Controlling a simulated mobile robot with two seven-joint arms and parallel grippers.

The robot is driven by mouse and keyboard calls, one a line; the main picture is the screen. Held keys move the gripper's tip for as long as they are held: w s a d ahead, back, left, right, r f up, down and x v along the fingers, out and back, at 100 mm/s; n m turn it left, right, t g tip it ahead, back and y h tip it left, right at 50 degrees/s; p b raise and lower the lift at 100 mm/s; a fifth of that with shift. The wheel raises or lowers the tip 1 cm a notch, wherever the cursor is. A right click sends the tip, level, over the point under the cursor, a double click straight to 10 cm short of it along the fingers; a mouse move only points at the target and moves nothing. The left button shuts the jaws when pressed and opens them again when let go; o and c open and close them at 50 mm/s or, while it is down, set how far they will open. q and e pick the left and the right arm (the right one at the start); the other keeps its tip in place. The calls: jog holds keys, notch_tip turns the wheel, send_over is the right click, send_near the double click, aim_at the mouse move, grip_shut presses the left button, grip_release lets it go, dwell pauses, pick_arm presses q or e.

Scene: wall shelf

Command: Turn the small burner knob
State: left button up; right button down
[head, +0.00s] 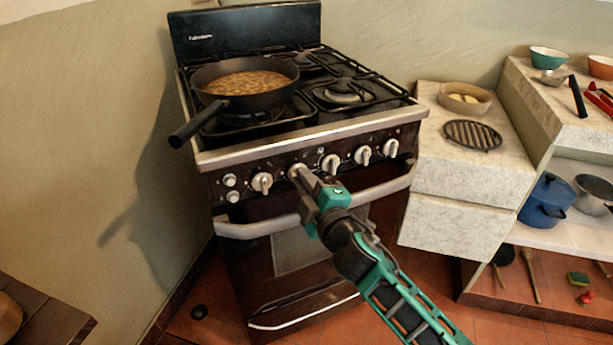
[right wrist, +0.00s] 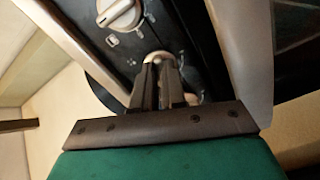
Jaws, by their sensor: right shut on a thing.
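A row of light-coloured knobs runs along the dark front panel (head: 284,163) of the stove. My right gripper (head: 304,180) reaches up to the panel from the lower right. It is shut on the second large knob (head: 295,170) from the left, which is partly hidden by the fingers. In the right wrist view, the fingers (right wrist: 160,82) meet at this knob (right wrist: 158,57), and only its top edge shows. Another knob (right wrist: 118,13) there is free. In the head view, free knobs stand at the left (head: 262,182) and right (head: 330,164). My left gripper is not in view.
A pan (head: 245,98) of food sits on the stove top, its handle jutting out front left. The oven handle bar (head: 262,227) runs below the knobs, close to my right arm. A stone counter (head: 455,170) with a bowl (head: 464,98) stands at right.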

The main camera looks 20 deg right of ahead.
jog(key=shift+n+p, duration=0.35)
jog(key=shift+n, duration=0.85)
jog(key=c, duration=1.2)
grip_release()
jog(key=s, duration=0.4)
jog(key=s+d, duration=0.1)
jog(key=s, duration=0.7)
jog(key=shift+s+d, duration=0.3)
jog(key=shift+s, duration=0.1)
jog(key=shift+c, duration=0.2)
grip_shut()
